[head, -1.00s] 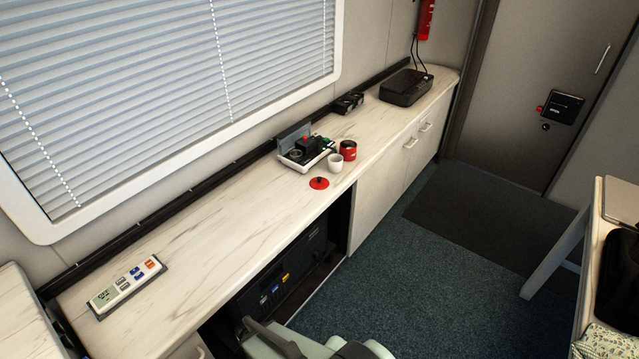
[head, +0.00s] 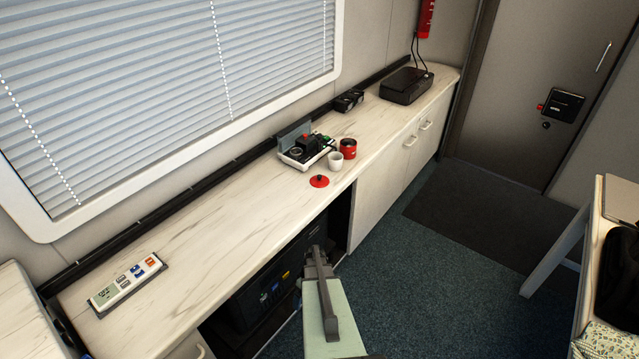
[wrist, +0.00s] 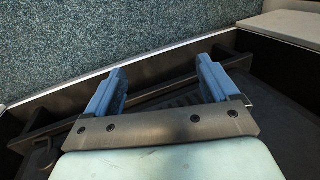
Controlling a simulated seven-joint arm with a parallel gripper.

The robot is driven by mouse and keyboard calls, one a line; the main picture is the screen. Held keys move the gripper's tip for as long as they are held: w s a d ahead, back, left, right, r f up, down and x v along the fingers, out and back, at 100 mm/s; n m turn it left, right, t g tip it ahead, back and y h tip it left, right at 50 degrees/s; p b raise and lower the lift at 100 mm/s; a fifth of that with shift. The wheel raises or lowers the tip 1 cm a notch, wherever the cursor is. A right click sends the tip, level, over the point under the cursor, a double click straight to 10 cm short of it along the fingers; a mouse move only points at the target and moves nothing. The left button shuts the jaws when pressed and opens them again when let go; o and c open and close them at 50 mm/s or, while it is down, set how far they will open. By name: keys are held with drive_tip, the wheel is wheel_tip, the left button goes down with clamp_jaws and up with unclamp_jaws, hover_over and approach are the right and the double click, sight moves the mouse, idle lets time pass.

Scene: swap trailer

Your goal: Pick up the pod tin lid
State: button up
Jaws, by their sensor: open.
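The pod tin lid (head: 319,181) is a flat red disc with a dark knob, lying on the white marbled counter near its front edge. The red pod tin (head: 348,149) stands behind it to the right. My gripper (head: 317,258) is in front of the counter, below the lid and beside the open bay under the worktop. In the wrist view my gripper (wrist: 160,88) shows two blue fingers spread wide with nothing between them. The lid is not in the wrist view.
A white cup (head: 335,161) stands close behind the lid. A tray of small items (head: 305,150) sits behind the cup. A black box (head: 405,86) is farther back, and a remote-like device (head: 127,283) lies at the near left. The counter (head: 220,215) between is clear.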

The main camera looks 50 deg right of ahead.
drive_tip(key=d+r+m+t, duration=0.1)
drive_tip(key=d+r, duration=0.4)
drive_tip(key=d, duration=0.6)
drive_tip(key=d+r+m+t, duration=0.15)
drive_tip(key=d+r, duration=0.25)
drive_tip(key=d, duration=0.7)
drive_tip(key=s+d+r+m+h, duration=0.2)
drive_tip(key=s+d+r, duration=0.1)
drive_tip(key=d+r, duration=1.1)
drive_tip(key=w+a+r+n, duration=0.2)
drive_tip(key=w+a+r, duration=0.15)
drive_tip(key=r, duration=0.45)
drive_tip(key=w+a+r+n+h, duration=0.1)
drive_tip(key=w+a+r+n, duration=0.3)
drive_tip(key=r, duration=0.5)
drive_tip(key=w+a+r+n, duration=0.1)
drive_tip(key=w+a+r, duration=0.1)
drive_tip(key=w+r, duration=0.45)
hover_over(324, 183)
drive_tip(key=shift+t, duration=0.35)
wheel_tip(324, 183, down, 5)
drive_tip(key=shift+f, duration=0.15)
drive_tip(key=shift+d+x, duration=0.15)
drive_tip(key=shift+x, duration=1.2)
drive_tip(key=shift+d+x, duration=0.15)
drive_tip(key=shift+x, duration=1.15)
drive_tip(key=c, duration=1.4)
